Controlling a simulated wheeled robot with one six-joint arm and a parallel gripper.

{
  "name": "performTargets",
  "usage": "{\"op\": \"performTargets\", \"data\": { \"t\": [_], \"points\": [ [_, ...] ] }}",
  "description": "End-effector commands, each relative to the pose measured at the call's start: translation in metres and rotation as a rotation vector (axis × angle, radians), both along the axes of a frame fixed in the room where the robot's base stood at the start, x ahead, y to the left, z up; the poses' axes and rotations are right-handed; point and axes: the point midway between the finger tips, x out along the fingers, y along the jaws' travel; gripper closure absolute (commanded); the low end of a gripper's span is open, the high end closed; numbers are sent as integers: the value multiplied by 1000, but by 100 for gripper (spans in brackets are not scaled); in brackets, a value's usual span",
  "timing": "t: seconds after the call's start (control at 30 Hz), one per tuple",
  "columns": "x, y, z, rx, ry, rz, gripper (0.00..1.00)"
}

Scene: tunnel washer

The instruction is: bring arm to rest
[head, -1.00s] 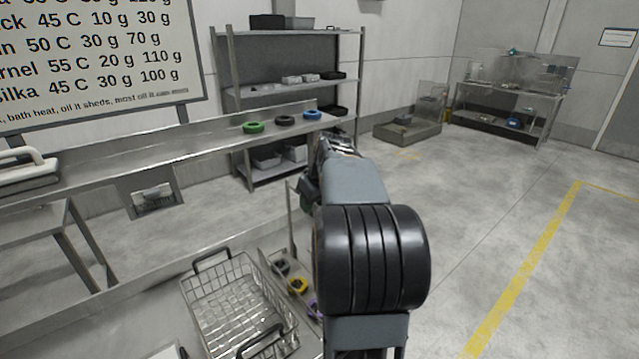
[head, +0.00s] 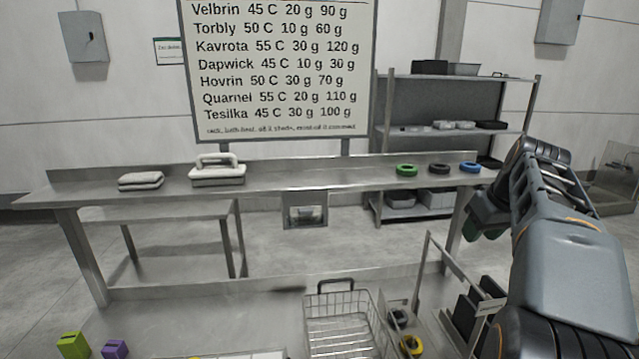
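My arm (head: 565,245) is folded up at the right side of the head view, in front of the right end of the steel counter. A dark green end part, which seems to belong to my gripper (head: 484,218), hangs on the left side of the arm. Its fingertips cannot be made out, so I cannot tell whether it is open or shut. Nothing held can be seen.
Grey shelves (head: 450,100) stand behind.

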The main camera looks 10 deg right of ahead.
Motion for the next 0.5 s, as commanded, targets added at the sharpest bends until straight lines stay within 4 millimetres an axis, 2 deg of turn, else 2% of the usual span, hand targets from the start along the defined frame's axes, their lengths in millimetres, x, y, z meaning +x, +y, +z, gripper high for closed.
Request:
{"op": "performTargets", "data": {
  "t": [0.1, 0.13, 0.2, 0.27, 0.37, 0.5],
  "points": [
    [2, -4, 0, 10, -16, -78, 61],
    [3, -6, -6, 18, -15, -117, 61],
    [-2, -8, -34, 47, 12, -226, 61],
    [-6, 2, -54, 62, 30, -291, 61],
    [-12, 39, -87, 72, 56, -343, 61],
    [-28, 108, -131, 62, 81, -328, 61]
  ]
}}
